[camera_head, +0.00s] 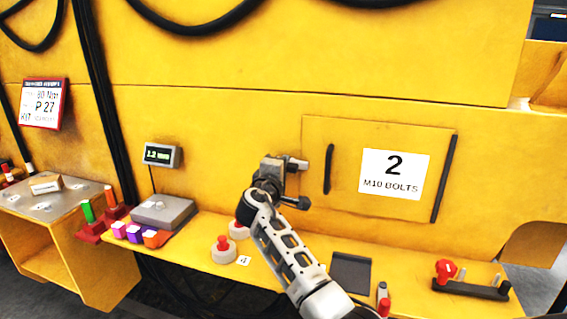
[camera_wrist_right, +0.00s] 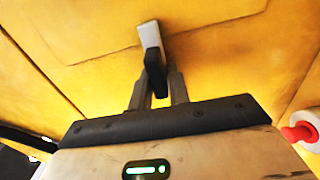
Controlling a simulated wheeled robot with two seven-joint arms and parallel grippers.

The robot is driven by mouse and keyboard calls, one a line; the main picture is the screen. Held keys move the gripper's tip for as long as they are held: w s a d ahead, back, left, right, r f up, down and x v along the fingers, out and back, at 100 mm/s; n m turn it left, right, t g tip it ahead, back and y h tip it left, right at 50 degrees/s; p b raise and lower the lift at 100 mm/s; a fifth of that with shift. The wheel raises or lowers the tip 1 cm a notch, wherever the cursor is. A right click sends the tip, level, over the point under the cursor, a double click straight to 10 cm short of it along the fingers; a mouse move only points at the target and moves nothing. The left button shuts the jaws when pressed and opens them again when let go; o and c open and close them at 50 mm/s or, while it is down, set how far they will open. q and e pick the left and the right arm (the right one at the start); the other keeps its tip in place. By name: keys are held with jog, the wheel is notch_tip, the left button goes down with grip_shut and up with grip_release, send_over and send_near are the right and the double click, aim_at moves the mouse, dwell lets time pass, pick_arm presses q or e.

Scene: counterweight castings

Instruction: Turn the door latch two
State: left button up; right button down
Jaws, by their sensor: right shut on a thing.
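The yellow door (camera_head: 345,142) with the white card "2 M10 BOLTS" (camera_head: 394,175) sits flush in the yellow wall, looking closed. A black bar handle (camera_head: 328,169) is on its left side and a long black strip (camera_head: 443,178) on its right. My right gripper (camera_head: 296,164) is beside the door's left edge. In the right wrist view my right gripper (camera_wrist_right: 158,88) is shut on the black latch lever (camera_wrist_right: 153,66), which joins a pale grey plate (camera_wrist_right: 148,38) on the yellow surface. In the head view the latch is largely hidden by the gripper. My left gripper is not in view.
Below the door a yellow ledge carries red push buttons (camera_head: 223,248), a dark tray (camera_head: 351,274) and a black holder with a red knob (camera_head: 444,270). A small display (camera_head: 162,155) is at the left. Black cables hang on the wall.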

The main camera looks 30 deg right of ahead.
jog(key=shift+f+n, duration=0.15)
jog(key=shift+n, duration=0.15)
jog(key=c, duration=1.4)
grip_release()
jog(key=shift+c, duration=0.2)
jog(key=shift+a, duration=0.1)
jog(key=b+v, duration=0.2)
jog(key=v, duration=1.4)
jog(key=shift+b, duration=0.3)
